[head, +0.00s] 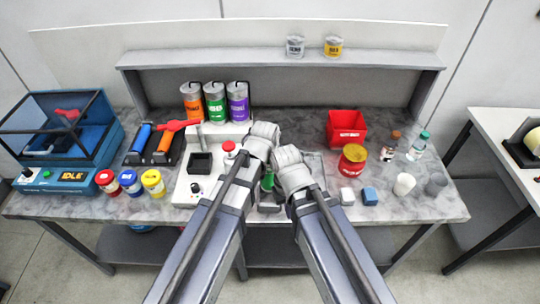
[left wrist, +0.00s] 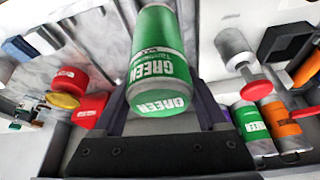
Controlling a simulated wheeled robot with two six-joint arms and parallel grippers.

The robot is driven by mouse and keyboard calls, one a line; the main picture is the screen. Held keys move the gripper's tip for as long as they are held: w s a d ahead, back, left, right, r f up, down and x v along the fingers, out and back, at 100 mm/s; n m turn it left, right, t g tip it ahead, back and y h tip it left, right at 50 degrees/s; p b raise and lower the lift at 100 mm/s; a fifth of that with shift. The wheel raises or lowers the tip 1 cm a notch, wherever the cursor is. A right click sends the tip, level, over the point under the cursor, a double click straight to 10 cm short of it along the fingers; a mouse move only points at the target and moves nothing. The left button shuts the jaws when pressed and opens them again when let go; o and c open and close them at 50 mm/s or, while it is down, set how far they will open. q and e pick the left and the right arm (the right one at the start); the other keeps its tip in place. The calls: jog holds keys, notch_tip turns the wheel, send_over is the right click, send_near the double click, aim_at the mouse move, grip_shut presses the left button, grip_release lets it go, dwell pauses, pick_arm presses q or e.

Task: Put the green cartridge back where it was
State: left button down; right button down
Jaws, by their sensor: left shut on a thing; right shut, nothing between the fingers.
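The green cartridge, a cylinder with a white band lettered GREEN, fills the middle of the left wrist view (left wrist: 158,50). My left gripper (left wrist: 165,125) is shut on it, with dark fingers on both sides. In the head view only a small green part of the cartridge (head: 267,183) shows between my two forearms, above the white panel at the table's front middle. My left gripper's fingers are hidden there behind my arm. My right gripper (head: 291,172) is close beside it on the right, shut and empty; its fingertips are mostly hidden.
Orange (head: 191,102), green (head: 214,102) and purple (head: 238,102) canisters stand at the back. A dark tray (head: 130,158) at left holds blue and orange rollers. A red button (head: 229,147) and black square holder (head: 200,163) are on the panel. A red bin (head: 345,128) stands right.

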aim_at(268, 172)
pick_arm(q)
notch_tip(268, 172, down, 3)
jog(key=b, duration=0.3)
jog(key=shift+s+r, duration=0.15)
notch_tip(268, 172, down, 6)
jog(key=b, duration=0.6)
jog(key=shift+f, duration=0.2)
jog(key=shift+f+b, duration=0.3)
jog(key=shift+b, duration=0.15)
grip_release()
jog(key=shift+r, duration=0.15)
jog(key=p+v, duration=0.7)
jog(key=shift+s+r, duration=0.2)
jog(key=shift+r, duration=0.1)
